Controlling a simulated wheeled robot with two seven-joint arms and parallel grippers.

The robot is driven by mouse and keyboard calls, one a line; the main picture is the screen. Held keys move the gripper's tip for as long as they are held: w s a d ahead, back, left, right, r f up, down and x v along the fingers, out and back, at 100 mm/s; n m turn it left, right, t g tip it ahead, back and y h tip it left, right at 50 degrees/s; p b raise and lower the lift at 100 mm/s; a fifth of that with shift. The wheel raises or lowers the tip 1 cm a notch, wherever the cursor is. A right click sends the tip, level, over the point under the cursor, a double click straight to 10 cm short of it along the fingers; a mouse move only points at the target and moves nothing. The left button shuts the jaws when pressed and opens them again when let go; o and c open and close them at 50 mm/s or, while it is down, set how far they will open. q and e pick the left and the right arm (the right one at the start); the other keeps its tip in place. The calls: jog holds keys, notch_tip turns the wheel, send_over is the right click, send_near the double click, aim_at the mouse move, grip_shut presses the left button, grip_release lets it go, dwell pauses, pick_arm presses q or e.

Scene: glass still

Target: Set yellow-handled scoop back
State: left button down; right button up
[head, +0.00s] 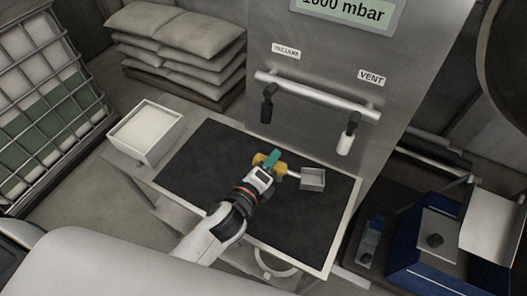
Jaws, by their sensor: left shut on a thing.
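The yellow-handled scoop has a yellow handle (258,159) and a grey metal pan (313,179) joined by a short pale shaft. It is over the black mat (215,160) on the table. My left gripper (268,163) is shut on the yellow handle, and the pan points to the right. Green parts show at the gripper's fingers, and they hide some of the handle. I cannot tell whether the scoop touches the mat. My right gripper is not in view.
A white bin (146,132) with pale contents stands at the table's left end. A steel cabinet with a rail (316,95) and black and white hanging handles rises behind the mat. Blue equipment (432,262) stands at the right. The mat's front right is clear.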

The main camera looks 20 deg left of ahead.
pick_arm(q)
jog(key=shift+w, duration=0.1)
jog(key=shift+s+r, duration=0.2)
jog(key=shift+s, duration=0.2)
jog(key=shift+w+p, duration=0.15)
jog(key=shift+p, duration=0.2)
jog(key=shift+f+b, duration=0.7)
jog(key=shift+f, duration=0.15)
notch_tip(320, 180, down, 4)
jog(key=b, duration=0.3)
jog(key=shift+f, duration=0.25)
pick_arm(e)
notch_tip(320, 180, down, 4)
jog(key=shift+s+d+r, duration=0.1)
pick_arm(q)
jog(key=shift+f+b, duration=0.45)
jog(key=shift+b, duration=0.05)
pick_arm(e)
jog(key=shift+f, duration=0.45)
pick_arm(q)
jog(key=c, duration=1.1)
grip_release()
jog(key=shift+o, duration=0.2)
